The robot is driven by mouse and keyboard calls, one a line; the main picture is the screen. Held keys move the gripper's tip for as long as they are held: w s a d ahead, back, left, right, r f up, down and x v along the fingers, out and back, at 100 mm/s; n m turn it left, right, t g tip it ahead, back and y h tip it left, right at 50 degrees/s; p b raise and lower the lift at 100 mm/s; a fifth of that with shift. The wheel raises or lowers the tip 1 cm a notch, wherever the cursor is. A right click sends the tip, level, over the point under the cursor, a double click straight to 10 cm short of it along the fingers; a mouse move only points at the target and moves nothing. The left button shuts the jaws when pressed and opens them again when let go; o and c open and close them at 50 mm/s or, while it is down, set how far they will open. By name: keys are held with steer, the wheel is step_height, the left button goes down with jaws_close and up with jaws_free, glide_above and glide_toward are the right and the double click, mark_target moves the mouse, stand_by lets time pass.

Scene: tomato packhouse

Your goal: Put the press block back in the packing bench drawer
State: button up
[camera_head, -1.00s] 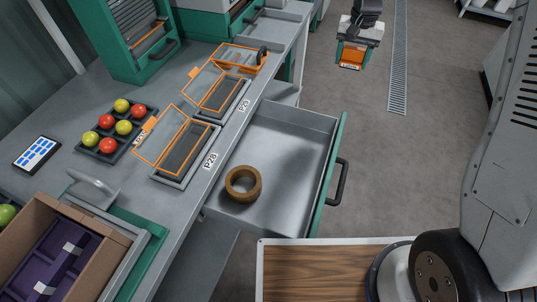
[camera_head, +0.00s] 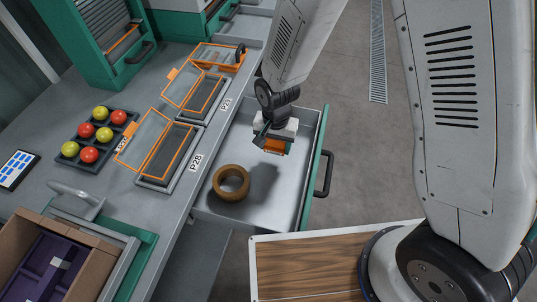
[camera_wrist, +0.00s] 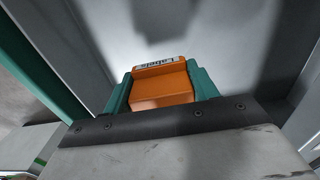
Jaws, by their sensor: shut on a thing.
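The packing bench drawer (camera_head: 281,199) stands open, with a green front and a dark handle (camera_head: 324,173). My gripper (camera_head: 272,141) is over the far part of the drawer, pointing down. It is shut on an orange block (camera_head: 275,147). In the wrist view, the orange block (camera_wrist: 162,92) sits between the teal fingers of my gripper (camera_wrist: 163,84), and a white strip on it reads "Labels". The block seems to be above the drawer floor; its exact height is hard to tell.
A brown ring-shaped roll (camera_head: 231,183) lies in the drawer's near left part. The drawer floor right of it is bare. Hinged orange-framed trays (camera_head: 168,151), a tray of tomatoes (camera_head: 82,164) and a cardboard box (camera_head: 90,248) are on the bench (camera_head: 150,205).

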mark_target(275, 160)
steer(key=shift+f, duration=2.5)
steer(key=shift+f, duration=0.1)
steer(key=o, duration=0.8)
steer(key=shift+o, duration=0.2)
